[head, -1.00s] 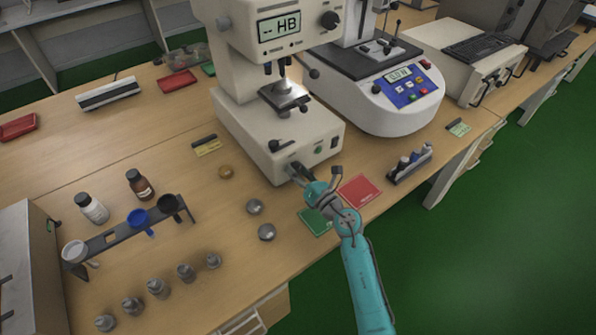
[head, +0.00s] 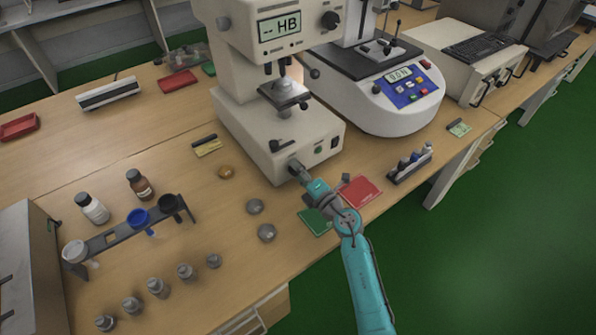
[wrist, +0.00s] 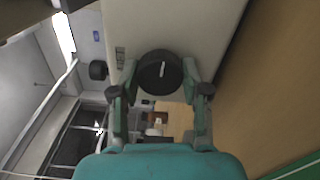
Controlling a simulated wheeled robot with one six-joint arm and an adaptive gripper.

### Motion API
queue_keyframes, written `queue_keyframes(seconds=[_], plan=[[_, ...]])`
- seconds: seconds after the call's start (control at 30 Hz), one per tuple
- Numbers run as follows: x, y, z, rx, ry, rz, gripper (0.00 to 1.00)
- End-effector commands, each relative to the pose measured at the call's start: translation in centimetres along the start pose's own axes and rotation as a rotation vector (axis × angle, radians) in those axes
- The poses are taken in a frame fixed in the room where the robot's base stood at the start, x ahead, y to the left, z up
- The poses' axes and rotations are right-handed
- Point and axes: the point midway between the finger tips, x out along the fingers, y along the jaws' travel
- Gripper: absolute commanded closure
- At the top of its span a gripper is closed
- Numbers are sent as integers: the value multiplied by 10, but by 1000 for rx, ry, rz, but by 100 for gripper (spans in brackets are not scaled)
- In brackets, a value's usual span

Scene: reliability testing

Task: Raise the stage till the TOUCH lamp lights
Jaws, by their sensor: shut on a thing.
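The hardness tester (head: 240,105) is a cream machine whose display (head: 280,27) reads "-- HB". Its stage (head: 285,94) sits below the objectives, with a shiny piece on it. My gripper (head: 298,168) is at the low front of the tester's base. In the wrist view my gripper (wrist: 160,92) has its fingers on both sides of a round black knob (wrist: 160,72) with a white mark, and is shut on it. A small green light or button (head: 318,150) shows on the base front. I cannot read which lamp is TOUCH.
A second tester (head: 400,112) with a blue panel stands to the right. A red card (head: 360,191) and a green card (head: 316,222) lie beside my arm. A smaller black knob (wrist: 98,70) is near the gripper.

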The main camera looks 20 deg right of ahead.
Motion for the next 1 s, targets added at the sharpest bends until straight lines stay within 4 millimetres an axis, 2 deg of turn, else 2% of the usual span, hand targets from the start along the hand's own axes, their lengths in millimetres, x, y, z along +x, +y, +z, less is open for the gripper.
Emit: queue_keyframes(seconds=[0.33, 0.83, 0.87, 0.93, 0.97, 1.0], plan=[[0, 0, 1, 127, -2, 0, 89], [0, 0, 1, 145, -3, -1, 89], [0, 0, 1, 145, -3, -1, 52], [0, 0, 1, 145, -2, -1, 34], [0, 0, 1, 145, -2, -1, 29], [0, 0, 1, 145, -2, -1, 29]])
